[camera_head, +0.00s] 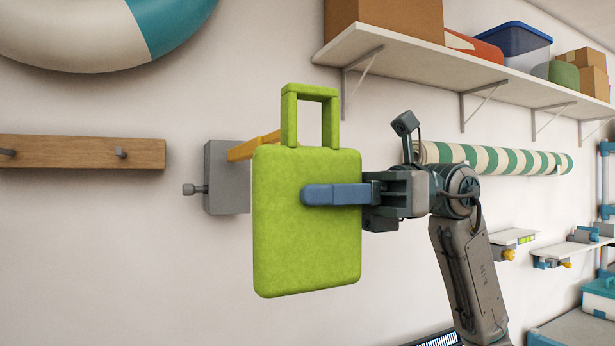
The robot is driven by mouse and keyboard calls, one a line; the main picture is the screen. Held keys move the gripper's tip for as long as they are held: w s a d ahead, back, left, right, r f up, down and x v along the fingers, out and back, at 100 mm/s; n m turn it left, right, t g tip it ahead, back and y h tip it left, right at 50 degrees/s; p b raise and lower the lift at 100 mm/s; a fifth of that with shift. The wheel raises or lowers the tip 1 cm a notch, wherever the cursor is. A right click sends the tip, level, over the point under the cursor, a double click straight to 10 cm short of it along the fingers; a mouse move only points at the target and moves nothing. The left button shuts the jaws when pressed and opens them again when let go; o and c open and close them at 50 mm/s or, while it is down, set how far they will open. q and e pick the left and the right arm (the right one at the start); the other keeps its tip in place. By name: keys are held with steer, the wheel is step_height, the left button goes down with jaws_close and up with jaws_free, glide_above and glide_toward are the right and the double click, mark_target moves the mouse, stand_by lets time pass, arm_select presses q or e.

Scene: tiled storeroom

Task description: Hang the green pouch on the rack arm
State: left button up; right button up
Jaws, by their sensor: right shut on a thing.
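The green pouch (306,245) hangs upright in the middle of the view, with its square handle loop (310,92) standing up at the top. My right gripper (308,194) comes in from the right and is shut on the pouch body, one blue finger lying across its front. The far finger is hidden behind the pouch. The yellow rack arm (248,148) sticks out from a grey wall bracket (226,165) just left of the pouch. Its free end is hidden behind the handle's left post and the pouch top. I cannot tell whether it enters the loop. My left gripper is out of view.
A wooden peg rail (85,152) is on the wall at left, below a white and teal ring (85,30). A loaded shelf (450,72) runs above right, over a green-striped roll (500,158). The wall below the pouch is clear.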

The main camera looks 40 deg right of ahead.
steer(key=shift+w+d+r, duration=0.15)
steer(key=w+d+f+p, duration=0.2)
steer(key=w, duration=0.8)
steer(key=shift+w+d, duration=0.15)
steer(key=shift+d, duration=0.1)
stand_by(0.9)
stand_by(0.6)
steer(key=o, duration=1.1)
steer(key=shift+o, duration=0.2)
